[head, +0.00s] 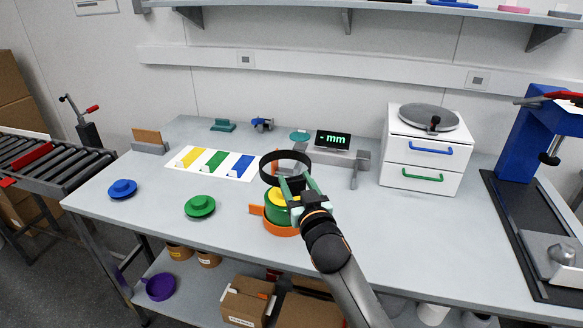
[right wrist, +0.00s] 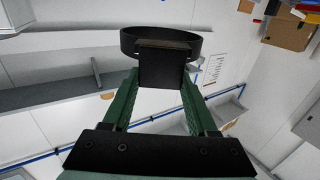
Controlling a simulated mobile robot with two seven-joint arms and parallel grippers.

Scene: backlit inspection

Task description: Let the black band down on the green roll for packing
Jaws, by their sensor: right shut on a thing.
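The black band (head: 286,154) is a ring in my right gripper (head: 297,188), held up by a dark block on its side. The right wrist view shows that block between the two green fingers, with the band (right wrist: 200,46) beyond their tips. The green roll (head: 275,214) stands below the band on the bench, in an orange holder (head: 257,210), with a yellow piece on top. In the head view the band appears above and slightly behind the roll, apart from it. The gripper and arm hide the roll's right side. My left gripper is in neither view.
The bench (head: 150,215) has free room at its front left. A blue disc (head: 122,189) and a green disc (head: 200,206) lie there. Behind are a colour-striped card (head: 212,162) and an mm display (head: 332,140). A white drawer unit (head: 420,150) and blue press (head: 545,130) stand right.

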